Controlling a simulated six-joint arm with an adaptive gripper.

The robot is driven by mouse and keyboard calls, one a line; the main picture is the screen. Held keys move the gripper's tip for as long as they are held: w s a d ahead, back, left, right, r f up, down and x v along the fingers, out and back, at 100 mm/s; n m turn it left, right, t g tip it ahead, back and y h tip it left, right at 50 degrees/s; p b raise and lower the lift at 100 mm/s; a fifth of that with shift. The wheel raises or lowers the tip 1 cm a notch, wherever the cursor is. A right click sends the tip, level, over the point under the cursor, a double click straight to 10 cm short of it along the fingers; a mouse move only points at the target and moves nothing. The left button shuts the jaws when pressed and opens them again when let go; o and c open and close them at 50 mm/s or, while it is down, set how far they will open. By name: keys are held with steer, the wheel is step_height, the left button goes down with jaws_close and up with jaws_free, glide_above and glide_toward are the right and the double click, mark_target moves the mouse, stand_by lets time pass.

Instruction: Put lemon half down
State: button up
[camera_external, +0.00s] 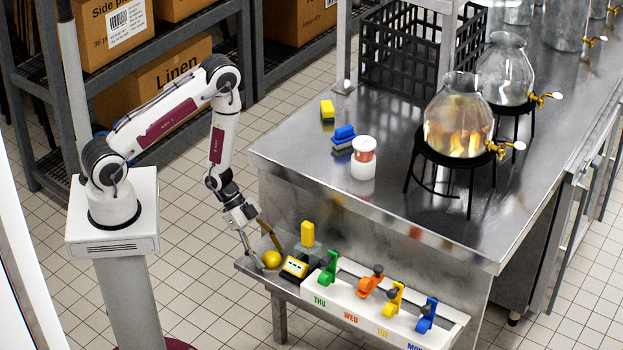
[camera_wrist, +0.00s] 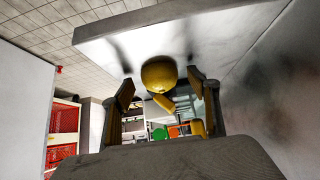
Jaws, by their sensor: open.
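The lemon half (camera_external: 271,259) is a small yellow round piece on the left end of the low steel shelf (camera_external: 252,265), left of the yellow and black device. In the wrist view the lemon half (camera_wrist: 159,72) shows against the steel surface, centred between my fingertips. My gripper (camera_external: 266,256) points down at it with its fingers spread. In the wrist view my gripper (camera_wrist: 160,86) has gaps between the lemon half and both fingers. I cannot tell the exact height of the fingertips above the shelf.
The steel table (camera_external: 300,158) rises behind, with sponges (camera_external: 328,110), a white-lidded jar (camera_external: 363,158) and glass dispensers (camera_external: 458,118).

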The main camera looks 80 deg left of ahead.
mark_target(268, 251)
steer(key=c, duration=1.3)
steer(key=shift+r, duration=0.1)
steer(key=shift+r, duration=4.9)
